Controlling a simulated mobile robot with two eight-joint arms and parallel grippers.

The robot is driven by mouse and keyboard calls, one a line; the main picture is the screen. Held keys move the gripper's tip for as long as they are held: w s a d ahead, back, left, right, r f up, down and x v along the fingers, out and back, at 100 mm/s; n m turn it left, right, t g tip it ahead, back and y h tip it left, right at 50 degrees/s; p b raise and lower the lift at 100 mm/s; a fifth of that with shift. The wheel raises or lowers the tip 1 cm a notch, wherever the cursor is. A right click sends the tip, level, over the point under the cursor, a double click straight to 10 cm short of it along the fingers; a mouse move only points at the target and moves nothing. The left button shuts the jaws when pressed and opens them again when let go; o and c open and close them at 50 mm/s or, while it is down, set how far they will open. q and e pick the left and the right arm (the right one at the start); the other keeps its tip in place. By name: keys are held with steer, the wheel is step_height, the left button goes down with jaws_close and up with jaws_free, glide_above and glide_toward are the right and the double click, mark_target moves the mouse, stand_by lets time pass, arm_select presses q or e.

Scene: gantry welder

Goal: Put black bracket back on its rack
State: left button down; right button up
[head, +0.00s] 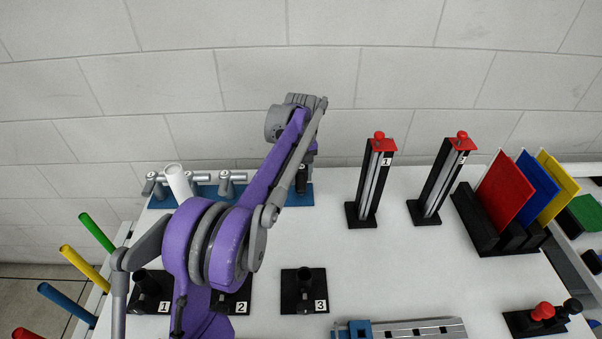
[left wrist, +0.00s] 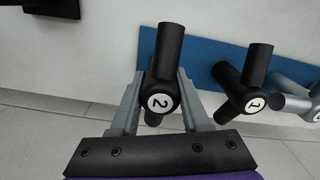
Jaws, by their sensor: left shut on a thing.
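The black bracket marked 2 (left wrist: 162,85) is between the grey fingers of my left gripper (left wrist: 160,92), which is shut on it. The bracket is by the end of the blue rack (left wrist: 201,58); I cannot tell if it is seated or just above. In the head view, the rack (head: 160,203) lies along the table's back edge, and a black part of the bracket (head: 302,184) shows at its right end. My left gripper (head: 307,160) is mostly hidden there behind my purple arm. A second black bracket, marked 1 (left wrist: 248,85), stands on the rack beside it.
Silver brackets (head: 228,183) and a white cylinder (head: 176,181) stand at the rack's left part. Two black towers (head: 370,180) with red tops stand to the right. Numbered black fixtures (head: 304,291) sit in front. Coloured plates (head: 503,190) stand far right.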

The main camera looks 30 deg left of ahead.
arm_select(q)
steer(key=shift+f+b, duration=0.4)
steer(key=shift+f, duration=0.5)
steer(key=shift+c, duration=1.5)
jaws_free()
